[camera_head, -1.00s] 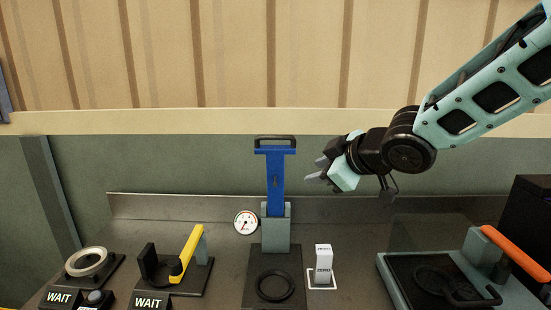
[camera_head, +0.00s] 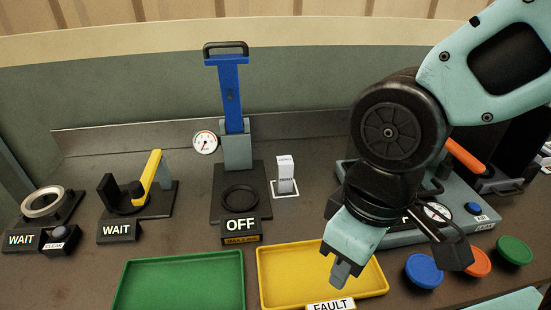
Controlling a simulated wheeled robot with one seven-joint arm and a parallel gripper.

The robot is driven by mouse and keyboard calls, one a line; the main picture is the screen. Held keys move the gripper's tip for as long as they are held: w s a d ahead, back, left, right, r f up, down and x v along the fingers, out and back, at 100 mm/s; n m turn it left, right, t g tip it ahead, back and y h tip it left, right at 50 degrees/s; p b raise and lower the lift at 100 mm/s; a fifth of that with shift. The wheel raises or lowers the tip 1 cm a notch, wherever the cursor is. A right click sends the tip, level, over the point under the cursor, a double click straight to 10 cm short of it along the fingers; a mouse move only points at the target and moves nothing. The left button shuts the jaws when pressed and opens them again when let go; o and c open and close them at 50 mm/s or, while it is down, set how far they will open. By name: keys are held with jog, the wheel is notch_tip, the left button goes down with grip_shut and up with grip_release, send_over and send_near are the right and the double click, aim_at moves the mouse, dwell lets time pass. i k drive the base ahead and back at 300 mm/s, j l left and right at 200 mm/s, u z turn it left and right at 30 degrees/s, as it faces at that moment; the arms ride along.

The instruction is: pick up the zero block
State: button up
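The zero block (camera_head: 286,176) is a small white upright block with dark lettering, too small to read clearly. It stands inside a white outlined square on the bench, right of the black base with the blue lever. My gripper (camera_head: 340,275) points down over the yellow tray, in front of and to the right of the block, clear of it. Its fingertips overlap in this view, so I cannot tell whether they are apart. Nothing held shows.
The blue lever press (camera_head: 232,95) and a gauge (camera_head: 205,142) stand left of the block. A green tray (camera_head: 180,262) and yellow tray (camera_head: 280,257) lie in front. The teal-based machine (camera_head: 470,218) is at right, beside blue (camera_head: 424,270), orange and green discs.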

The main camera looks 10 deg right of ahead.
aim_at(285, 164)
jog(key=i+j+u, duration=0.1)
jog(key=u, duration=0.3)
jog(key=i+j+u, duration=0.15)
jog(key=j+u, duration=0.25)
jog(key=l, duration=0.1)
